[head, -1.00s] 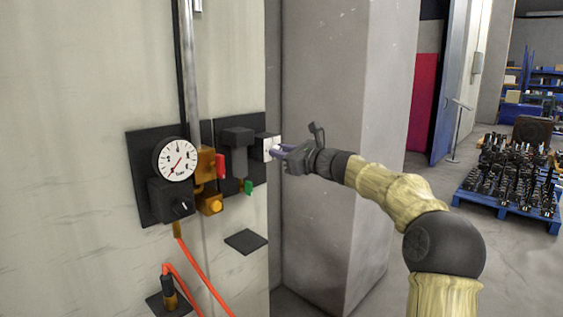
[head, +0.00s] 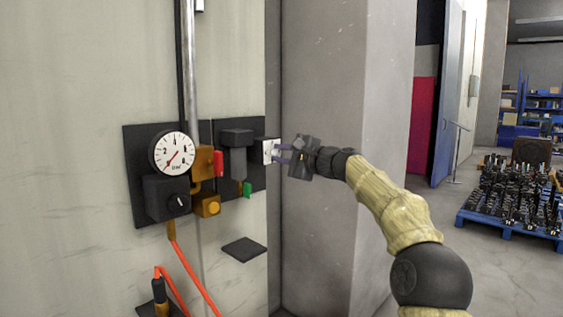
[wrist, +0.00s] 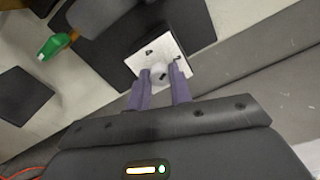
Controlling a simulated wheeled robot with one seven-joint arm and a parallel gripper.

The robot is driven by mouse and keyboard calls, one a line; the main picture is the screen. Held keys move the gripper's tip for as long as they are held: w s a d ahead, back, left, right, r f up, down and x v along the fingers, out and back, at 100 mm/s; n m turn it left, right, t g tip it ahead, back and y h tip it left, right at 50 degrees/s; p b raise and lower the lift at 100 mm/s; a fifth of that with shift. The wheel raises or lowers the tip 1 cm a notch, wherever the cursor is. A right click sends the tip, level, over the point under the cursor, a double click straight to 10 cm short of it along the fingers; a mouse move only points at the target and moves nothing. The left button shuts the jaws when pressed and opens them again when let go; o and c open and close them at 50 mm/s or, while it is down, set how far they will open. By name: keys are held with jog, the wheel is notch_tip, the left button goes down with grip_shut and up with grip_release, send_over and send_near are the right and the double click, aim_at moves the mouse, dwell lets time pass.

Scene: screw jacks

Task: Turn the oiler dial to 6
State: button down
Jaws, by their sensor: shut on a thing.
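The oiler dial is a small pale round knob (wrist: 161,77) on a white square plate (wrist: 150,52). In the head view the white plate (head: 268,151) sits on a dark box at the right end of the black wall panel. My gripper (head: 280,153) reaches it from the right. Its two purple-grey fingers are shut on the dial, one on each side, as the wrist view (wrist: 161,70) shows. A few dark marks show on the plate, but they are too small to read. The dial's setting cannot be told.
A round gauge (head: 172,153), a black box with a knob (head: 178,202), a red handle (head: 218,163), a yellow knob (head: 213,208) and a green handle (head: 246,189) sit left of the dial. A grey pillar (head: 325,220) stands behind my gripper. A dark shelf (head: 244,248) juts out below.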

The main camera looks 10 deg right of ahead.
jog(key=n+b, duration=0.1)
jog(key=n, duration=0.3)
jog(key=n+b, duration=0.2)
jog(key=n, duration=0.2)
jog(key=n+b, duration=0.1)
jog(key=n, duration=0.3)
jog(key=shift+f+n, duration=0.3)
jog(key=shift+n, duration=0.1)
jog(key=c, duration=1.3)
grip_release()
jog(key=shift+r, duration=0.1)
jog(key=shift+o, duration=0.2)
jog(key=shift+r, duration=0.1)
jog(key=shift+s+b, duration=0.1)
jog(key=shift+b, duration=0.2)
